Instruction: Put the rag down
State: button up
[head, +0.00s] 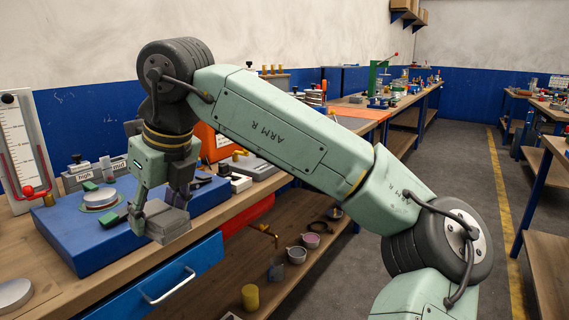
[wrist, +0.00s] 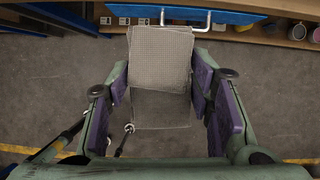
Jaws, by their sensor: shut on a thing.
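The rag is a grey, folded, woven cloth (head: 168,224). In the head view it hangs at my gripper (head: 160,205), just past the front edge of the workbench and above the blue drawer. In the wrist view the rag (wrist: 160,75) lies between the two purple-padded fingers of my gripper (wrist: 163,100), with the floor below it. My gripper is shut on the rag. Part of the rag's grip area is hidden by the fingers in the head view.
A blue board (head: 85,245) on the workbench bears a round metal piece (head: 100,198). A blue drawer (head: 160,285) with a white handle is under the bench top. A shelf (head: 300,275) below holds small pots. A manometer panel (head: 22,150) stands at left.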

jog(key=w+d+f+n+g, duration=0.1)
jog(key=w+d+f+n, duration=0.3)
jog(key=f, duration=0.6)
jog(key=w+d+f+n+g, duration=0.25)
jog(key=w+f, duration=0.25)
jog(key=f, duration=0.5)
jog(key=w+d+f+n, duration=0.4)
jog(key=w+f, duration=0.1)
jog(key=f, duration=0.5)
jog(key=s+d+f+n+g+h, duration=0.1)
jog(key=s+d+f+n, duration=0.2)
jog(key=f, duration=0.8)
jog(key=s+d+f+n+g+h, duration=0.1)
jog(key=s+d+f+n, duration=0.2)
jog(key=f, duration=0.9)
jog(key=s+d+f+n+g+h, duration=0.1)
jog(key=s+d+f+n, duration=0.2)
jog(key=f, duration=0.9)
jog(key=s+n, duration=0.3)
jog(key=n, duration=0.1)
jog(key=shift+d+f+n+h, duration=0.25)
jog(key=shift+d+n+h, duration=0.1)
jog(key=shift+h, duration=0.05)
jog(key=shift+a, duration=0.1)
